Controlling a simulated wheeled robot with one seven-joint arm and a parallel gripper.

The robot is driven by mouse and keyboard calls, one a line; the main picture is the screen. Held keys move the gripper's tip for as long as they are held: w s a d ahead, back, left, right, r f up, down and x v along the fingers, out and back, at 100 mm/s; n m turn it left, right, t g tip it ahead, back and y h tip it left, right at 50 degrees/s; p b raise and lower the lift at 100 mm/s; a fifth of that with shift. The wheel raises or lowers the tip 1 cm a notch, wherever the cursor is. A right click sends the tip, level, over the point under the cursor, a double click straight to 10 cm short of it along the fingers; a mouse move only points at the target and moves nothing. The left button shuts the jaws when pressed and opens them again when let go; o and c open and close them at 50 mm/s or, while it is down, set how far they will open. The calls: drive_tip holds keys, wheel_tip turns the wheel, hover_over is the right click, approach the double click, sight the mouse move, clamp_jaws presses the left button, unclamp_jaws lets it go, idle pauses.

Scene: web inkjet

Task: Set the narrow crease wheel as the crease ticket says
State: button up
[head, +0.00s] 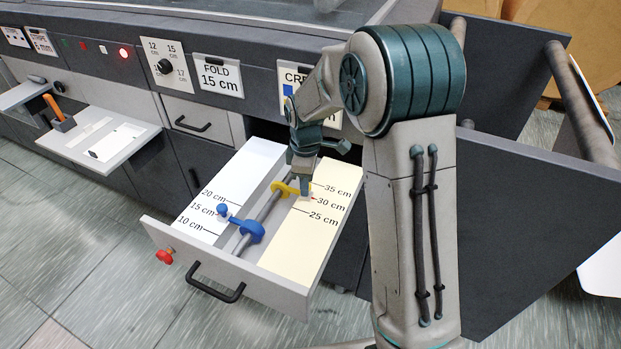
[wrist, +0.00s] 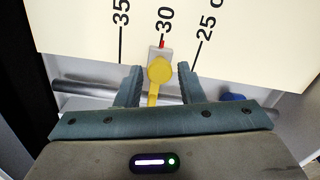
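In the open drawer, a yellow crease wheel (head: 283,188) and a blue crease wheel (head: 250,231) sit on one grey shaft (head: 266,207). Which is narrower I cannot tell. The yellow wheel's knob (wrist: 160,70) has a red pointer at the 30 cm mark on the cream scale (head: 297,245). The blue wheel's knob (head: 222,210) is near 15 cm on the white scale (head: 238,176). My gripper (wrist: 158,72) is open, its fingers either side of the yellow knob with gaps. The crease ticket (head: 288,91) shows "CRE" and blue; my arm hides the rest.
The drawer front has a black handle (head: 215,283) and a red knob (head: 165,256). A fold ticket (head: 217,75) reads 15 cm, beside a dial (head: 164,64) marked 12, 15 and 17 cm. A pull-out shelf (head: 101,137) stands at left. Floor in front is clear.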

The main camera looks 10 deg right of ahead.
drive_tip(key=shift+o, duration=0.6)
drive_tip(key=shift+r, duration=0.1)
drive_tip(key=shift+w+r, duration=0.1)
drive_tip(key=shift+r, duration=0.15)
wheel_tip(320, 180, up, 13)
drive_tip(key=shift+b, duration=0.35)
drive_tip(key=shift+r, duration=0.1)
